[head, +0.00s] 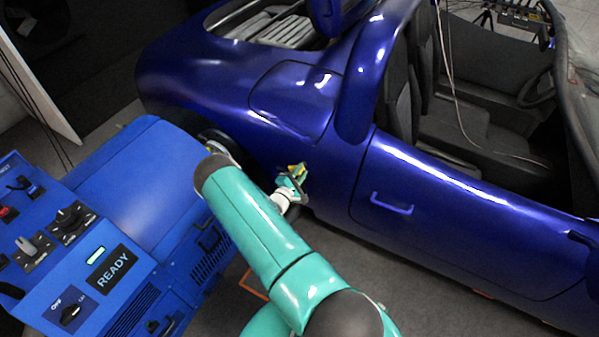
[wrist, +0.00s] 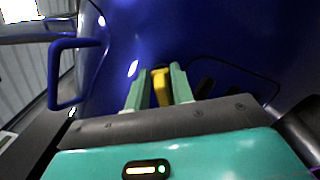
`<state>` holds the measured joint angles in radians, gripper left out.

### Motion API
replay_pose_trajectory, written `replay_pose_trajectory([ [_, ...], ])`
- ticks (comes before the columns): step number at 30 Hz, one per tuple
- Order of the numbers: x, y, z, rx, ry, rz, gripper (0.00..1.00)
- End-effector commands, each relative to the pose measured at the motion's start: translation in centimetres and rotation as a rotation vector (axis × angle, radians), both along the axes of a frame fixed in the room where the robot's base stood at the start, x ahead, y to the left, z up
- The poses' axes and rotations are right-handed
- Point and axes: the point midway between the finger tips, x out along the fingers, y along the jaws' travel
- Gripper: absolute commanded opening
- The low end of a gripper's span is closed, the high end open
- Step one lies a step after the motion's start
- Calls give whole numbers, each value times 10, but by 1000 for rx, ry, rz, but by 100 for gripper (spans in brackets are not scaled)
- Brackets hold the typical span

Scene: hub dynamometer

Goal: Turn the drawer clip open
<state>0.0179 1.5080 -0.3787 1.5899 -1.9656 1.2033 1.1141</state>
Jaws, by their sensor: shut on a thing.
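My gripper (head: 291,182) is beside the blue car's lower flank, behind the door. In the wrist view its two pale green fingers (wrist: 160,88) are closed on a small yellow piece (wrist: 161,80). The yellow piece also shows at the gripper's tip in the head view (head: 296,168). It may be the drawer clip, but the fingers hide much of it and I cannot tell what it is fixed to. No drawer can be made out clearly in either view.
The blue car (head: 435,215) fills the right, with a door handle (head: 391,204) sticking out. A blue console (head: 90,270) with knobs and a READY sign stands at the left. An orange frame piece (head: 252,284) is low by the console. Grey floor shows between.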

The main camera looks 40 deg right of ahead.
Motion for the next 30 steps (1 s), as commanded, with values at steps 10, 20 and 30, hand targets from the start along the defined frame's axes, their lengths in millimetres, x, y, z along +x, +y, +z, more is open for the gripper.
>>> replay_pose_trajectory([
  [10,-1,0,-4,105,-296,1,1],
  [20,-1,0,-6,171,-481,2,1],
  [30,-1,0,-7,193,-540,1,1],
])
